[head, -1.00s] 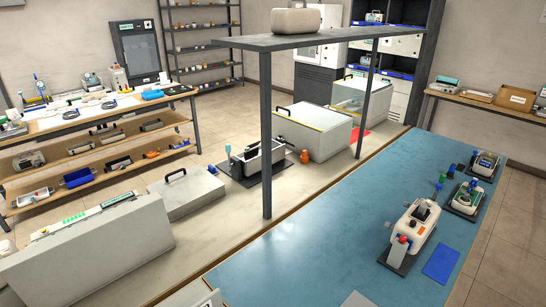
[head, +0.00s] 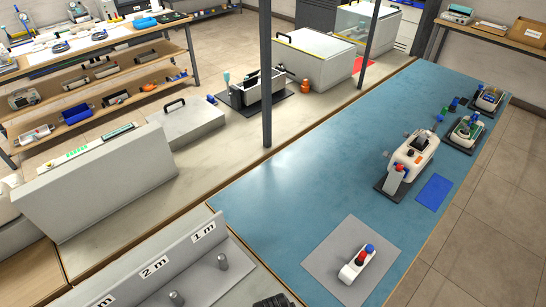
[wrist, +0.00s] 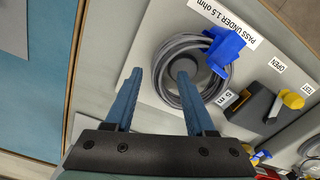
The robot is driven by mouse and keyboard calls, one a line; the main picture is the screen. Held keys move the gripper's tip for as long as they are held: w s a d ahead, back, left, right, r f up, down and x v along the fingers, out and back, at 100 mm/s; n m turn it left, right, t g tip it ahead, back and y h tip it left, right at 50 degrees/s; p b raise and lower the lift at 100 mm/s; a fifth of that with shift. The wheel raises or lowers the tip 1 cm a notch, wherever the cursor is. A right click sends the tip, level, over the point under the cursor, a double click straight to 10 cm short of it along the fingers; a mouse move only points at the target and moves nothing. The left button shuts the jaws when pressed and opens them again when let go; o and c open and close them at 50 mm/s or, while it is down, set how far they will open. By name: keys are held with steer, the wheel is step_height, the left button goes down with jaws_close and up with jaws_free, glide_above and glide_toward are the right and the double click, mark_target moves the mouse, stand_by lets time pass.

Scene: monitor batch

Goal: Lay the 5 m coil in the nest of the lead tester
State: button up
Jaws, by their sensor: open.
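In the wrist view, a coil of grey cable (wrist: 164,88) with a blue clip (wrist: 228,50) lies around a round dark grey hub (wrist: 183,69) on a light grey panel (wrist: 158,28). The panel has a label (wrist: 213,20) reading "PASS UNDER 1.5 ohm" and labels OPEN and TEST, so it looks like the lead tester. A small label (wrist: 228,98) by the coil seems to read 5 m. My gripper (wrist: 159,72) is open, with nothing between its blue fingers. The head view does not show my gripper.
A dark block (wrist: 256,108) with a yellow knob (wrist: 293,100) stands right of the coil. In the head view, a rack (head: 130,285) labelled 1 m and 2 m has short pegs. A white device (head: 357,264) sits on a grey mat (head: 325,250). The blue bench top (head: 300,190) has clear room.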

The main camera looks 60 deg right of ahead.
step_height(320, 180, up, 10)
stand_by(0.3)
stand_by(0.5)
steer(key=w+r+t+h+b, duration=0.1)
steer(key=w+r+t+h, duration=0.2)
steer(key=w+r+t, duration=1.15)
steer(key=w+a+r+m, duration=0.1)
steer(key=w+a+r, duration=0.1)
steer(key=w+r, duration=0.65)
steer(key=w+a+r, duration=0.3)
steer(key=w+r, duration=0.1)
steer(key=r, duration=0.9)
steer(key=s+a+r+t+y, duration=0.1)
steer(key=s+a+r+t, duration=0.2)
steer(key=r, duration=0.7)
steer(key=s+a+r+t+y+b, duration=0.1)
steer(key=s+a+r+t, duration=0.3)
steer(key=r, duration=0.6)
steer(key=s+a+r+t+y, duration=0.1)
steer(key=s+a+r+t, duration=0.3)
steer(key=r, duration=0.6)
steer(key=shift+s+a+r+m+t+b, duration=0.2)
steer(key=shift+a+m+t+b, duration=0.2)
steer(key=shift+a+t, duration=0.5)
